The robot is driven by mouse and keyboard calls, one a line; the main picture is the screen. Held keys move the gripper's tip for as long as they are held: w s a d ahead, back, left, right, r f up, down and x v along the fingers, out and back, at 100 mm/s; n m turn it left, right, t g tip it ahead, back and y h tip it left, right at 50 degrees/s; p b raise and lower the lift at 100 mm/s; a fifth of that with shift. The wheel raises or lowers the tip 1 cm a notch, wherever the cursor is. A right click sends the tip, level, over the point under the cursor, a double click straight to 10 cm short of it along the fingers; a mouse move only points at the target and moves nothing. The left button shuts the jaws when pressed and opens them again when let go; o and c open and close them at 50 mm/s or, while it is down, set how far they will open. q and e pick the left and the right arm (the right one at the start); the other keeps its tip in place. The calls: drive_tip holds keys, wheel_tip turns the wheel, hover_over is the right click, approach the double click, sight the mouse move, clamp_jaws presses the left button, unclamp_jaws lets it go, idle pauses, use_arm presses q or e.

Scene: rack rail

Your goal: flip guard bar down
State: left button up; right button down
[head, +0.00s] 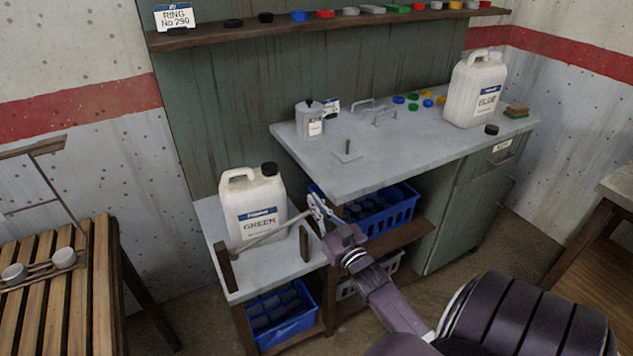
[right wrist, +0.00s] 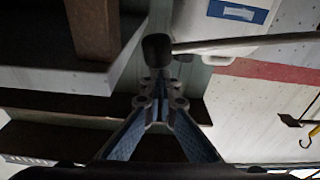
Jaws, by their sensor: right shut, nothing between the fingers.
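The guard bar (head: 275,235) is a thin pale rod in front of the white GREEN jug (head: 252,208) on the low grey shelf. It slants from the dark left post (head: 225,268) up to the right, its right end above the right post (head: 304,243). In the right wrist view the bar (right wrist: 245,42) ends in a dark knob (right wrist: 157,50). My right gripper (head: 314,202) is shut and empty at the bar's raised end; its fingertips (right wrist: 156,88) lie just short of the knob. I cannot tell whether they touch it. My left gripper is out of view.
The grey bench (head: 400,150) behind holds a BLUE jug (head: 476,90), a lidded pot (head: 309,120) and coloured caps. Blue crates (head: 283,318) stand below. A slatted wooden table (head: 60,300) is at the left. A high shelf (head: 330,25) carries caps.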

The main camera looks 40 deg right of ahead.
drive_tip(key=r+p, duration=0.2)
drive_tip(key=r, duration=0.1)
drive_tip(key=shift+w+a+r, duration=0.15)
drive_tip(key=shift+w+r, duration=0.05)
drive_tip(key=shift+w, duration=0.15)
use_arm(q)
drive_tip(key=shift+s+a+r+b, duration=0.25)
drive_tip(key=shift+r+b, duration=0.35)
drive_tip(key=shift+b, duration=0.15)
use_arm(e)
drive_tip(key=v, duration=1)
drive_tip(key=shift+f, duration=0.2)
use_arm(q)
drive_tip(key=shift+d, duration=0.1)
use_arm(e)
drive_tip(key=shift+s+f, duration=0.1)
